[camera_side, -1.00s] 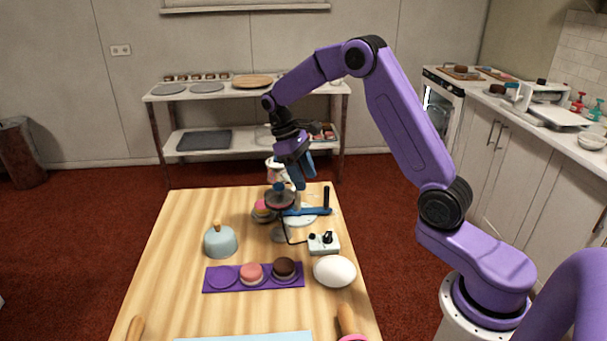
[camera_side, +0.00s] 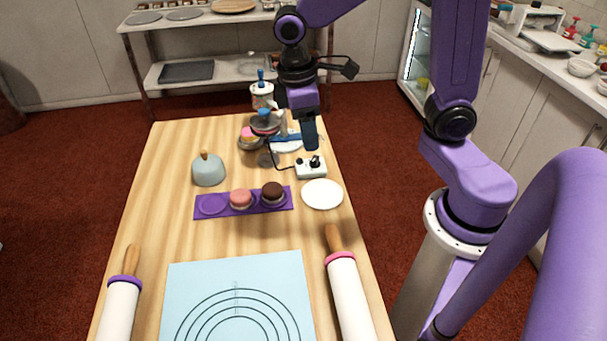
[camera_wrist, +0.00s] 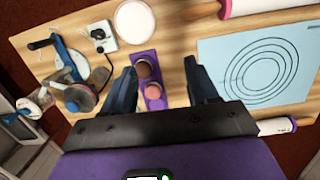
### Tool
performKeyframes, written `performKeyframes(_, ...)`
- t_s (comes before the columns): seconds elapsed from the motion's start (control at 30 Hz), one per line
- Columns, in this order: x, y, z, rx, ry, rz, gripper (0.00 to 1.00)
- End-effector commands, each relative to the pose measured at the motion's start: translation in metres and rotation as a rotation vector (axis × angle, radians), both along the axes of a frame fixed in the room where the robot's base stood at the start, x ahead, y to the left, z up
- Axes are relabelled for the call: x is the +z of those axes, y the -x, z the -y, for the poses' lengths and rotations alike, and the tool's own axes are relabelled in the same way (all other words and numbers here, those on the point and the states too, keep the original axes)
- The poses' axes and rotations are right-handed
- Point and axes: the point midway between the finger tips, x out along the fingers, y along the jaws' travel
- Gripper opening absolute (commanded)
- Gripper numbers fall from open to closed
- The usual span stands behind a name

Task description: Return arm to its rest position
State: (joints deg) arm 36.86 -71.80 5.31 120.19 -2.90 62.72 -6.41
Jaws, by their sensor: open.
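My gripper (camera_side: 310,135) hangs from my purple arm, above the far right part of the table, near the grey control box (camera_side: 311,167). In the wrist view its two dark blue fingers (camera_wrist: 160,88) stand apart with nothing held between them. Below them, the purple tray (camera_wrist: 155,97) carries a pink cake and a brown cake. In the side view the purple tray (camera_side: 243,208) has the pink cake (camera_side: 241,199) in the middle place and the brown cake (camera_side: 272,194) on the right; its left place is empty.
A turntable stand with a blue arm (camera_side: 285,139) is at the far end. A domed cover (camera_side: 208,171), a white plate (camera_side: 322,194), a light blue mat (camera_side: 240,300) and rolling pins (camera_side: 350,297) are on the table. A shelf (camera_side: 225,72) stands behind.

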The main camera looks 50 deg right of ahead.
Motion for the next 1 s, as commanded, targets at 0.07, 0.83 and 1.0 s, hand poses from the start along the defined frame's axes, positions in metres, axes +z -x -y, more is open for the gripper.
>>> performKeyframes(0.07, 0.002, 0.025, -0.004, 0.055, -0.020, 0.019, 0.58)
performKeyframes(0.83, -0.006, 0.161, 0.008, 0.349, -0.159, 0.087, 0.58)
performKeyframes(1.0, -0.006, 0.161, 0.008, 0.349, -0.159, 0.087, 0.58)
